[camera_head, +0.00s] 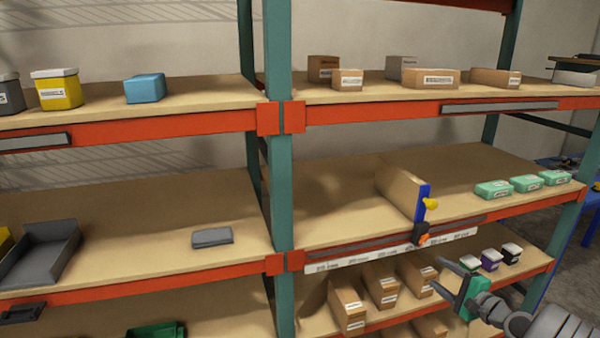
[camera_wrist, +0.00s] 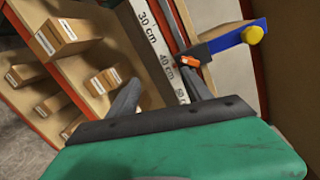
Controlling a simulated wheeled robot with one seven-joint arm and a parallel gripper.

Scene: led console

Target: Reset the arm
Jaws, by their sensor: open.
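My gripper (camera_head: 464,277) is at the lower right in the head view, in front of the shelf rack. In the wrist view my gripper (camera_wrist: 165,95) shows two dark fingers spread apart with nothing between them. Behind them is the white measuring strip (camera_wrist: 160,48) with centimetre marks. The upright divider panel (camera_head: 399,190) with a blue edge and yellow knob stands on the middle right shelf, apart from the gripper. Its dark clamp with an orange part (camera_head: 422,235) sits at the shelf's front edge; the orange part (camera_wrist: 190,61) also shows in the wrist view.
Green boxes (camera_head: 526,184) stand on the middle shelf right of the divider. A teal post (camera_head: 279,170) splits the rack. The shelf left of the divider is clear.

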